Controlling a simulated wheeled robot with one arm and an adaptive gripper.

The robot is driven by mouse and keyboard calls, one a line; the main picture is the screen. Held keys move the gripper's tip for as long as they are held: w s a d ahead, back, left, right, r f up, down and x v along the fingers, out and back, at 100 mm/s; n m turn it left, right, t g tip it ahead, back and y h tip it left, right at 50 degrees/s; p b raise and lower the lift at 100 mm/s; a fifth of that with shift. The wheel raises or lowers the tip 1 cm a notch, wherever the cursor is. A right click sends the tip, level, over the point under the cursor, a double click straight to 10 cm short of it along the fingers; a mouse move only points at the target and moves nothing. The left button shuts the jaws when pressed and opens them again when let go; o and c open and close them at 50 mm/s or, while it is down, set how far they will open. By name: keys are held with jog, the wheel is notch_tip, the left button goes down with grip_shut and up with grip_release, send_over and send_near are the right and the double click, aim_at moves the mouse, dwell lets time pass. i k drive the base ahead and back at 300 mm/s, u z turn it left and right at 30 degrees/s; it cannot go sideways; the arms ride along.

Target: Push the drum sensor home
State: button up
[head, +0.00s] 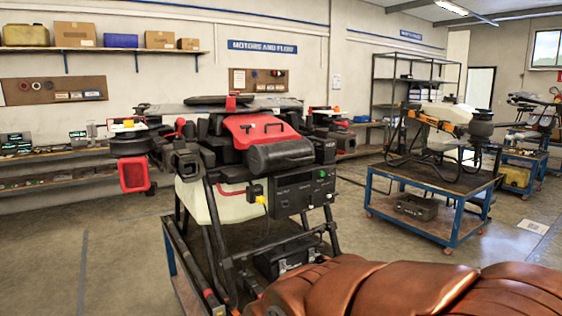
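A large black and red spray drone (213,130) stands on a blue-framed cart in the left-centre of the head view. A black cylinder (282,155) lies across its front, below a red cover (262,130). Below that is a black box with a small display and a green light (304,192). A small black plug-like part with a yellow end (259,192) is at the box's left side, by a red cable. I cannot tell which part is the drum sensor or how far in it sits. My gripper is not visible; my copper-coloured arm fills the lower right.
A second drone (440,125) stands on a blue wheeled cart (437,221) at the right, with a black case (416,207) on its lower shelf. Shelves (90,50) and a workbench line the back wall. Open floor lies at the left and between the carts.

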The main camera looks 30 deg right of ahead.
aim_at(262, 158)
jog(key=k, duration=0.5)
jog(key=z, duration=1.45)
jog(key=i, duration=1.1)
jog(key=u, duration=2.55)
